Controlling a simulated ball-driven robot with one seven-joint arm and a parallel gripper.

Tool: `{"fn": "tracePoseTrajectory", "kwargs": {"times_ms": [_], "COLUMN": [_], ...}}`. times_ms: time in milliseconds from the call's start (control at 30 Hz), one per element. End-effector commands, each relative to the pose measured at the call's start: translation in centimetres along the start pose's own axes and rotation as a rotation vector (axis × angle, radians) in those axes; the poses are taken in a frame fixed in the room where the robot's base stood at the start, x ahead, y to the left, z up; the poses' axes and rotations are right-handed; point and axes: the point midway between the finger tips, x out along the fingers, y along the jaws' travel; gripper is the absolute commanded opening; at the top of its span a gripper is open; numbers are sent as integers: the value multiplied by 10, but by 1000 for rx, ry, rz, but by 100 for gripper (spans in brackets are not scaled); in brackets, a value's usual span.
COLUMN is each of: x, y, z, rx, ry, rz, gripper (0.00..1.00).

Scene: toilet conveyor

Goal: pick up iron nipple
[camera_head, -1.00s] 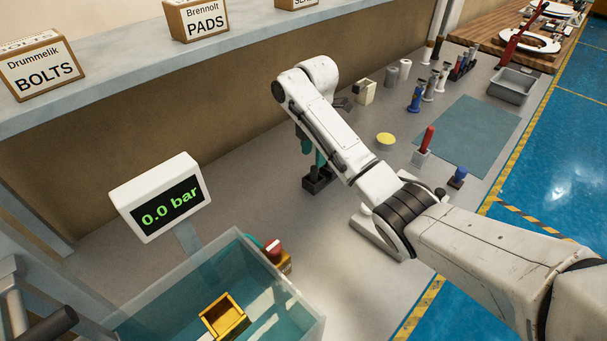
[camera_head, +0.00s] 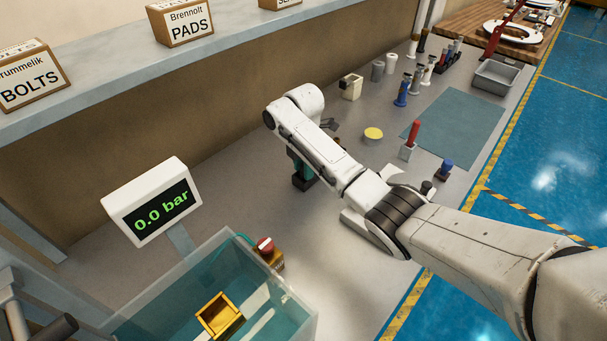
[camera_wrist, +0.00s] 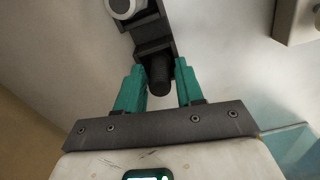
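In the wrist view a dark grey cylindrical end (camera_wrist: 159,76), which looks like the iron nipple, points toward my gripper (camera_wrist: 158,92). It stands in or against a dark stepped holder (camera_wrist: 153,32). The two teal fingers are apart, one on each side of the dark cylinder, with gaps showing. In the head view my gripper (camera_head: 297,163) is mostly hidden behind my arm, low over the bench, with the dark holder (camera_head: 304,183) just below it. Contact between fingers and cylinder cannot be made out.
A pale round part (camera_wrist: 124,6) sits at the holder's far end. A yellow disc (camera_head: 373,134), a red-handled tool (camera_head: 412,137) and several coloured cylinders stand farther right. A clear bin (camera_head: 290,310) and a pressure display (camera_head: 155,205) are at left.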

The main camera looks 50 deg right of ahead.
Motion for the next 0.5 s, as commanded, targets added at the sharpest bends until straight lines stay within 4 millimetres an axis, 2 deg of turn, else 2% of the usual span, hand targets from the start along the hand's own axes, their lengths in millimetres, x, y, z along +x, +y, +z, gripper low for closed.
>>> {"fn": "tracePoseTrajectory", "kwargs": {"times_ms": [33,367,500], "x": [0,0,-1], "y": [0,0,0], "z": [0,0,0], "rx": [0,0,0], "ry": [0,0,0], "rz": [0,0,1], "gripper": [32,0,0]}}
